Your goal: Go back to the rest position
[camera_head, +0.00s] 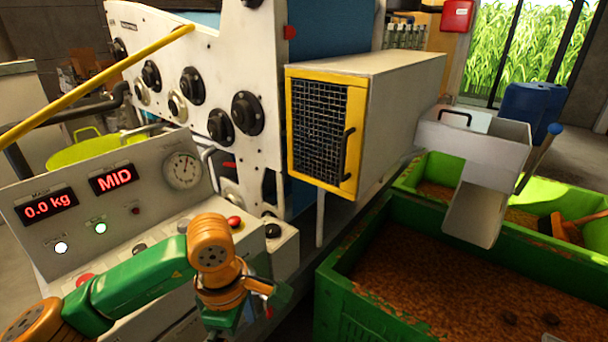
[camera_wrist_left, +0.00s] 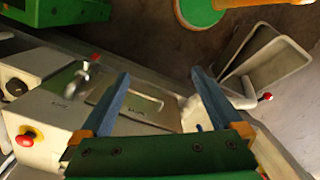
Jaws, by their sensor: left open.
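My left arm, green and orange, comes in from the left in the head view, in front of the control panel (camera_head: 120,205). Its gripper (camera_head: 268,296) points down beside the panel's right end and is partly hidden by the wrist. In the left wrist view the left gripper (camera_wrist_left: 160,78) has its two blue-grey fingers wide apart, with nothing between them. Below the fingers lies a light-coloured panel surface with a rectangular plate (camera_wrist_left: 135,104). My right gripper is not in view.
The panel reads 0.0 kg and MID. A red button (camera_wrist_left: 27,137) shows near the left wrist. The white press (camera_head: 200,50) and yellow-framed mesh box (camera_head: 318,125) stand behind. A green crate (camera_head: 335,300) of brown material is at right. A yellow bar (camera_head: 90,85) crosses upper left.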

